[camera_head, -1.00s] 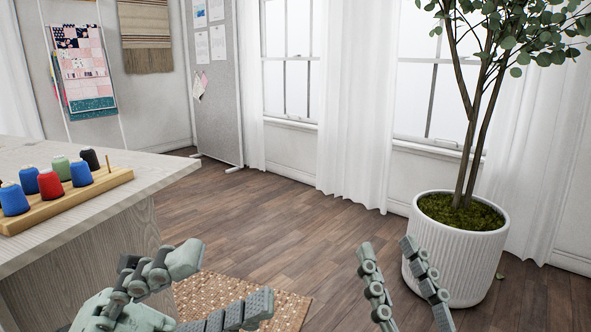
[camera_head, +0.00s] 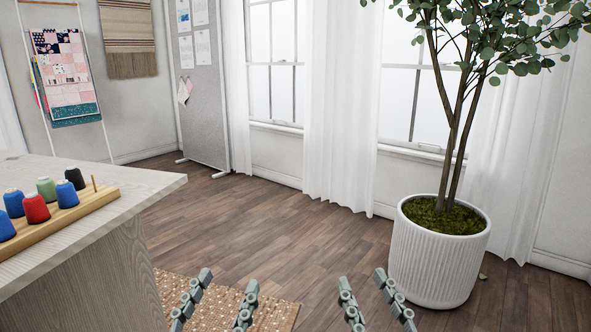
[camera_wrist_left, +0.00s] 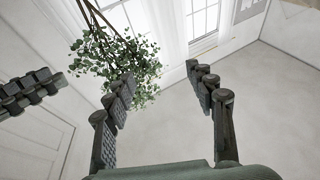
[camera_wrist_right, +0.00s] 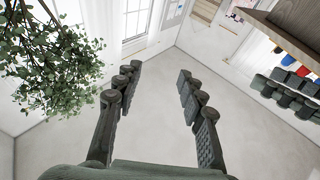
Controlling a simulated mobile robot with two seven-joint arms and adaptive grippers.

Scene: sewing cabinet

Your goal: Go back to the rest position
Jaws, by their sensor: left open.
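My left gripper (camera_head: 218,301) is at the bottom of the head view, in front of the woven rug. Its fingers are apart with nothing between them, as the left wrist view (camera_wrist_left: 160,98) also shows. My right gripper (camera_head: 365,300) is to its right, over the wood floor in the picture. Its fingers are also apart and empty, as in the right wrist view (camera_wrist_right: 157,88). Both grippers are clear of the table and the plant pot.
A wooden table (camera_head: 110,205) stands at the left with a thread rack (camera_head: 62,222) holding several spools. A white ribbed pot (camera_head: 440,255) with a tree stands at the right. A woven rug (camera_head: 270,313) lies on the floor. The floor between is open.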

